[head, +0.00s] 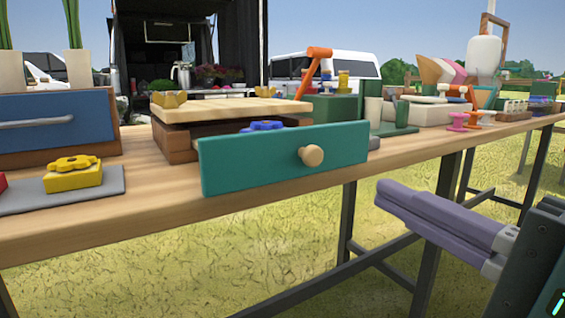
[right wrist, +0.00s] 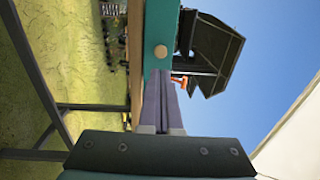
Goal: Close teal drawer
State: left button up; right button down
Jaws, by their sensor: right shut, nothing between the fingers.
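The teal drawer (head: 283,158) stands pulled out toward me from a wooden box (head: 177,143) on the table. Its round wooden knob (head: 311,155) faces me, and a blue flower-shaped piece (head: 262,126) shows just behind its front panel. My right gripper (head: 381,195), with purple fingers, is shut and empty, in front of the table, right of and lower than the knob. In the right wrist view, the teal front (right wrist: 164,35) and knob (right wrist: 160,52) lie beyond the fingertips (right wrist: 158,72), with no contact that I can make out. My left gripper is not in view.
A blue drawer unit (head: 55,128) stands at the left. Several cups, tools and small items crowd the wooden table (head: 420,155) behind and to the right. The space before the drawer is clear.

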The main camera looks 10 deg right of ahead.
aim_at(316, 160)
jog(key=x, duration=0.8)
jog(key=shift+w+a+b, duration=0.15)
jog(key=shift+w+b, duration=0.05)
jog(key=shift+b, duration=0.1)
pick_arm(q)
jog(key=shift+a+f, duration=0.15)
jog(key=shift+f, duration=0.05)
pick_arm(e)
jog(key=shift+w, duration=0.25)
jog(key=shift+a, duration=0.1)
